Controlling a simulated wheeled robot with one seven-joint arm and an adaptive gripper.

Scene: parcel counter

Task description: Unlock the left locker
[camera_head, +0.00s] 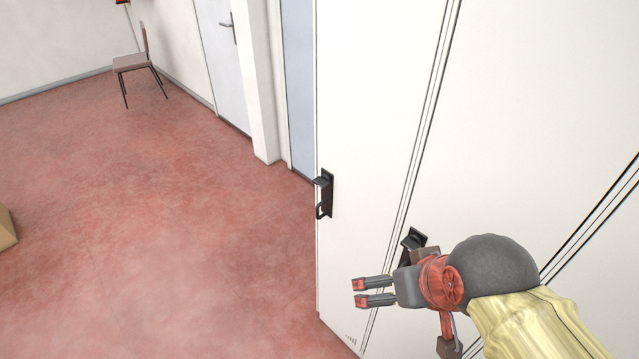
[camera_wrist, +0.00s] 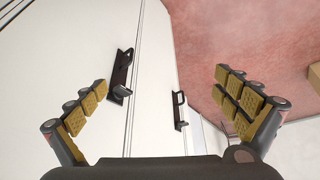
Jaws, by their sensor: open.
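The left locker (camera_head: 370,110) is a tall white door at the near end of the white locker row. It carries a black latch with a knob and loop (camera_head: 325,195), which also shows in the wrist view (camera_wrist: 180,112). My gripper (camera_head: 360,292) points left in front of the doors, lower in the head picture than this latch and apart from it. In the wrist view the gripper (camera_wrist: 161,80) is open and empty, with its padded fingers wide apart. The left locker looks shut. Whether its latch is locked I cannot tell.
The neighbouring locker has a similar black latch (camera_wrist: 122,77), partly hidden behind my gripper in the head view (camera_head: 412,239). A chair (camera_head: 135,62) and a door (camera_head: 224,60) are far back. A brown box (camera_head: 6,229) sits at the left edge. The red floor (camera_head: 170,220) between is clear.

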